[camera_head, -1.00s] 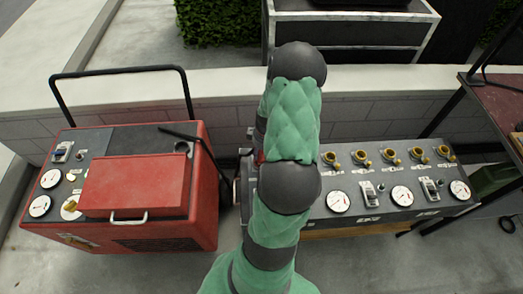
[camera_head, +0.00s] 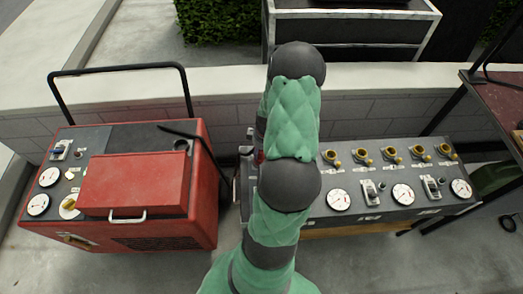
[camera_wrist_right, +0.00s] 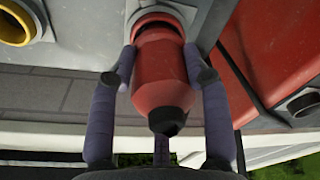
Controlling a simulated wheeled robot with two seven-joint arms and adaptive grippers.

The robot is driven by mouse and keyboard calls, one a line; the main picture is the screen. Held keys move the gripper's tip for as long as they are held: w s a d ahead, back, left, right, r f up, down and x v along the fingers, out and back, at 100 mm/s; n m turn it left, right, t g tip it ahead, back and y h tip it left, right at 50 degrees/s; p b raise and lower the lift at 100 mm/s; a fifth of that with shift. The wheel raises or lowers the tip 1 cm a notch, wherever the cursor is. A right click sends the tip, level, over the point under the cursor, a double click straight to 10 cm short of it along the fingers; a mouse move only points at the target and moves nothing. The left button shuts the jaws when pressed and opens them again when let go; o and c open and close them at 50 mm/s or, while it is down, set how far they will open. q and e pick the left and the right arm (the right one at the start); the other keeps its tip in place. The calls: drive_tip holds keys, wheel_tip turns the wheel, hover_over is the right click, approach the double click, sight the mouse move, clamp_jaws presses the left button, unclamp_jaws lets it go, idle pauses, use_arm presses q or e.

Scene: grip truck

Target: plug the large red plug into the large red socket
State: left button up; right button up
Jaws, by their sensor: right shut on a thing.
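In the right wrist view the large red plug (camera_wrist_right: 162,72) sits between the two fingers of my right gripper (camera_wrist_right: 161,58), which are shut on its sides. Its front end is at the large red socket, whose pale collar (camera_wrist_right: 187,13) shows on the grey panel. The plug lines up with the socket; how deep it is in cannot be told. In the head view my green right arm hides the gripper and nearly all of the plug; only a small red patch shows beside the arm. My left gripper is not in view.
A red machine (camera_head: 140,184) with a black handle stands left of the arm. The grey panel (camera_head: 385,178) on the right carries gauges, switches and several yellow sockets (camera_head: 360,155); one yellow socket (camera_wrist_right: 15,22) is left of the plug in the wrist view. A low wall (camera_head: 385,98) runs behind.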

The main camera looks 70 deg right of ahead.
drive_tip(key=shift+f+b, duration=0.4)
drive_tip(key=shift+f, duration=0.3)
drive_tip(key=o, duration=1.8)
drive_tip(key=shift+r, duration=0.1)
drive_tip(key=shift+r+p, duration=2.05)
drive_tip(key=shift+r, duration=0.4)
